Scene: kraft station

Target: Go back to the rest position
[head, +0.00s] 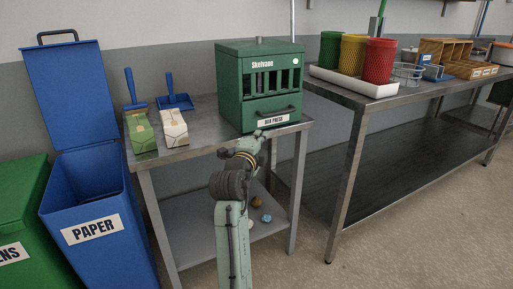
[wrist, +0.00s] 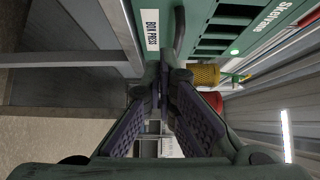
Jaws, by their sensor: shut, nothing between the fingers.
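My gripper (head: 262,134) is at the end of my raised arm, in front of the green box press near the front edge of the small metal table. In the wrist view my gripper (wrist: 165,72) shows two dark padded fingers that meet at their tips, with nothing between them. The box press (head: 258,85) stands on the table with its labelled drawer front shut. In the wrist view the box press (wrist: 205,30) appears sideways, close beside the fingers. I cannot tell whether the fingers touch it.
The small metal table (head: 205,110) holds two cartons (head: 173,128) and blue-handled tools (head: 175,101). A blue paper bin (head: 90,215) with its lid up and a green bin (head: 20,225) stand left. A long metal bench (head: 345,100) with mesh cups (head: 378,62) stands right. Floor is clear at front right.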

